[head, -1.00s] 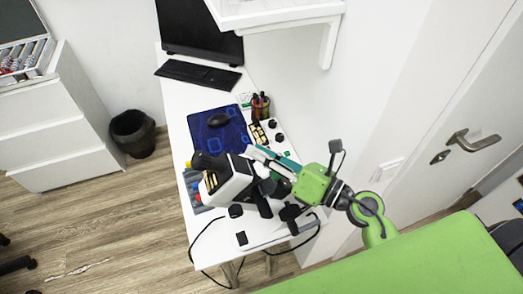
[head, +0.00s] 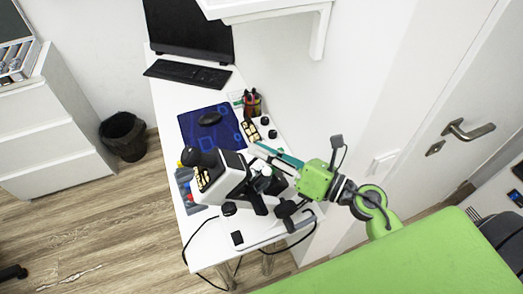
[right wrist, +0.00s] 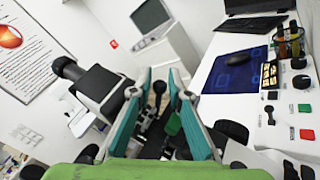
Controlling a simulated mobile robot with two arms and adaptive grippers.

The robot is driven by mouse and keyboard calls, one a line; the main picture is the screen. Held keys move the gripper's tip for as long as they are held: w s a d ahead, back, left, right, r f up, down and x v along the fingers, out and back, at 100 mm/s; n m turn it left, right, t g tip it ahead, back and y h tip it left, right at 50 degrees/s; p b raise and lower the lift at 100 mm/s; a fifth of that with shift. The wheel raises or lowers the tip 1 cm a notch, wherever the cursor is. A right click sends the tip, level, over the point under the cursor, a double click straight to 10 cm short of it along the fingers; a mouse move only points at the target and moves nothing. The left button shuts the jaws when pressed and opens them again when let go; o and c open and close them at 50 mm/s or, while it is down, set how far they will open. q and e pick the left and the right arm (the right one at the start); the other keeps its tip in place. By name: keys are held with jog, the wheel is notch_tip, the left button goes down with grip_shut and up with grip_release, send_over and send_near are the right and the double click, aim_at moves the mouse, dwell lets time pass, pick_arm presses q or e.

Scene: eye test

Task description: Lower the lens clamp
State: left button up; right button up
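The eye test device (head: 222,178), white and black with a dark eyepiece end, stands at the near end of the white desk. It also shows at the left of the right wrist view (right wrist: 100,88). My right gripper (head: 259,153) reaches over the device from the right. In the right wrist view its two teal fingers (right wrist: 160,78) are apart. A black stem with a round knob (right wrist: 159,88) shows between them; I cannot tell whether they touch it. I cannot clearly pick out the lens clamp among the dark parts between and below the fingers. My left gripper is out of view.
Behind the device on the desk are a blue mat (head: 208,126) with a mouse, a pen holder (head: 252,103), a keyboard (head: 187,75) and a monitor (head: 190,28). The wall and a shelf (head: 275,8) border the desk's right side. A black bin (head: 124,136) stands left on the floor.

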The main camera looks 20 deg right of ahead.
jog(key=shift+d, duration=0.15)
jog(key=v, duration=1.2)
